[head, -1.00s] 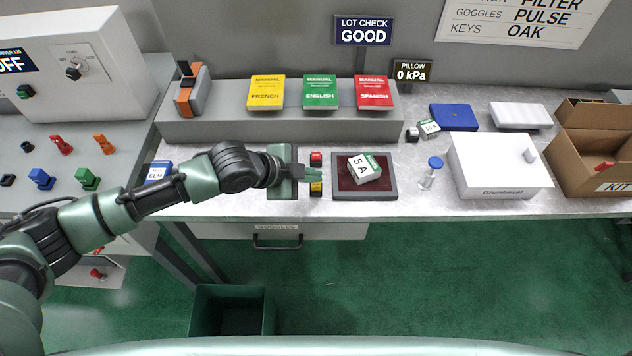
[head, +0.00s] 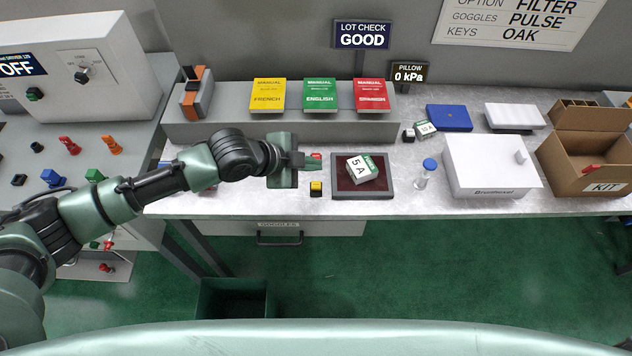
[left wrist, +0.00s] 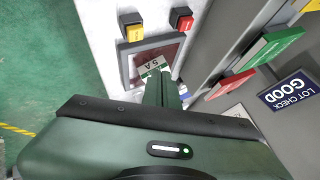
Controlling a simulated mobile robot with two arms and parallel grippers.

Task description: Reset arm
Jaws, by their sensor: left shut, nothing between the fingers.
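My left arm comes in from the left in the head view. My left gripper (head: 300,160) is shut and empty, held above the bench just left of the dark scanning pad (head: 345,189). A white and green box marked 5A (head: 361,170) lies tilted on that pad. A red button (head: 316,156) is at the gripper's tip, partly hidden; I cannot tell whether they touch. A yellow button (head: 316,188) is in front of it. The left wrist view shows the shut fingers (left wrist: 160,90), with the pad and box beyond. My right gripper is not in view.
Three manuals, yellow (head: 267,95), green (head: 320,95) and red (head: 369,95), stand on the grey shelf (head: 225,130). To the right are a blue-capped vial (head: 425,174), a white machine (head: 490,168) and a kit carton (head: 585,160). A control box (head: 80,70) stands left.

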